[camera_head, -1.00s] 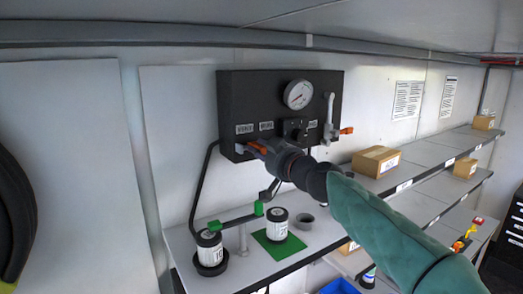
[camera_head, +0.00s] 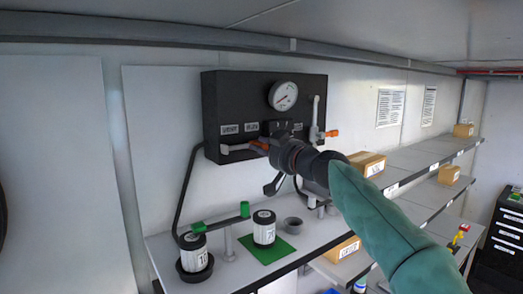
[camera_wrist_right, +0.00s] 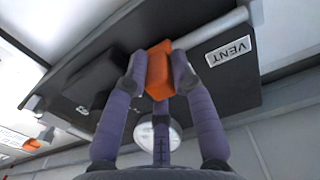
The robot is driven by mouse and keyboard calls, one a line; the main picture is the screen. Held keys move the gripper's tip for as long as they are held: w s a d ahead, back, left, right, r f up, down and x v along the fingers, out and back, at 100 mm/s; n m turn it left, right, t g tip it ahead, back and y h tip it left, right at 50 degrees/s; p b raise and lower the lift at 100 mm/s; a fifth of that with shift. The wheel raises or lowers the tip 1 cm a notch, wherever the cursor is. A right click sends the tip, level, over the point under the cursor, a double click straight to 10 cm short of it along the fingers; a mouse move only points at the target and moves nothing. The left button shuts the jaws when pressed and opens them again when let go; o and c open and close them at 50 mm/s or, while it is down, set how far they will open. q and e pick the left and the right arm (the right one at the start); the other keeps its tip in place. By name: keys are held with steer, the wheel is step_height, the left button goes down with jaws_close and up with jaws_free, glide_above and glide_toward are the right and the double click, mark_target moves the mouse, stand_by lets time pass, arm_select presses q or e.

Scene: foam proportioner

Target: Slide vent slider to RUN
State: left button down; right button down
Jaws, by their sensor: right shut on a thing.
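A black panel (camera_head: 212,105) on the wall carries a round gauge (camera_head: 283,95) and several labels, one reading VENT (camera_wrist_right: 229,51). Below the labels runs a pale rail (camera_head: 237,148) with the orange slider knob (camera_head: 260,145). My right gripper (camera_head: 277,147) is at the knob, coming from the right. In the right wrist view its fingers (camera_wrist_right: 160,77) are closed around the orange knob (camera_wrist_right: 159,66), which sits to the left of the VENT label there. The RUN label cannot be made out. My left gripper is not in view.
A second orange handle (camera_head: 332,133) sits on the panel's right side. Below, the shelf (camera_head: 215,275) holds a white canister (camera_head: 193,252), another canister (camera_head: 264,228) on a green mat (camera_head: 282,248), and a green-ended bar (camera_head: 222,219). Cardboard boxes (camera_head: 368,164) stand to the right.

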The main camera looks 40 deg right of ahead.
steer(key=c, duration=1.2)
jaws_free()
steer(key=shift+s+d+r, duration=0.15)
steer(key=shift+r, duration=0.35)
steer(key=shift+o, duration=0.4)
steer(key=shift+d+f, duration=0.1)
steer(key=shift+f, duration=0.15)
steer(key=s+a, duration=0.1)
steer(key=s, duration=1)
steer(key=shift+s+a, duration=0.25)
steer(key=shift+s, duration=0.1)
